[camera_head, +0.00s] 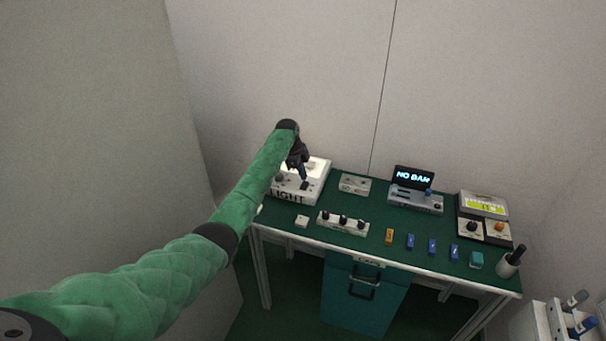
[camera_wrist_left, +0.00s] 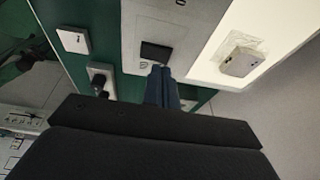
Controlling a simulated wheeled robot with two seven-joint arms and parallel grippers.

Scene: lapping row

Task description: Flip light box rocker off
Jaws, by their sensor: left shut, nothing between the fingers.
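The light box (camera_head: 318,174) stands at the left end of the green bench, a pale box with LIGHT on its front. Its top panel glows bright white and also shows in the left wrist view (camera_wrist_left: 285,22). The black rocker (camera_wrist_left: 156,51) sits on the grey strip beside the bright panel. My left gripper (camera_wrist_left: 163,72) is shut and empty, its fingertips just by the rocker's near edge; I cannot tell whether they touch. In the head view my left gripper (camera_head: 303,177) points down over the box and hides part of it. My right gripper is not in view.
A small grey block (camera_wrist_left: 240,62) lies on the bright panel. Near the box are a white square piece (camera_head: 302,221), a strip with black knobs (camera_head: 343,223) and a grey box (camera_head: 355,184). A display reading "NO BAR" (camera_head: 413,178) stands further right. Walls close off the back and left.

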